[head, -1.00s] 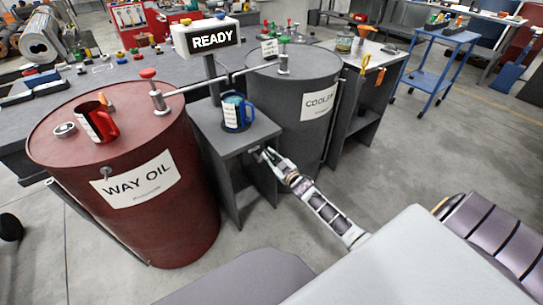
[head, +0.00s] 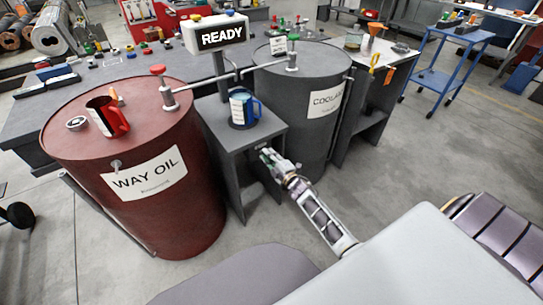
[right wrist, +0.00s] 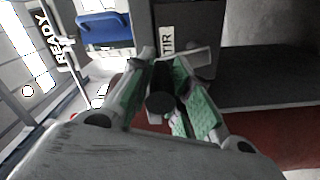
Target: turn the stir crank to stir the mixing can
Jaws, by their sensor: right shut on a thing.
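The mixing can (head: 243,108) is blue with a white label and stands upright on top of a grey stand (head: 238,140) between two barrels. My right gripper (head: 265,156) is at the front of this stand, below its top. In the right wrist view its green-padded fingers (right wrist: 160,100) are shut on the dark round knob of the stir crank (right wrist: 161,104). A white label (right wrist: 167,40) with the letters "TIR" is just beyond the knob. The rest of the crank is mostly hidden by the fingers. My left gripper is not in view.
A red WAY OIL barrel (head: 180,215) stands left of the stand, with a red jug (head: 108,117) on top. A grey COOLANT barrel (head: 305,130) stands right. A READY sign (head: 222,36) rises behind the can. The floor at right is clear up to a blue cart (head: 445,50).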

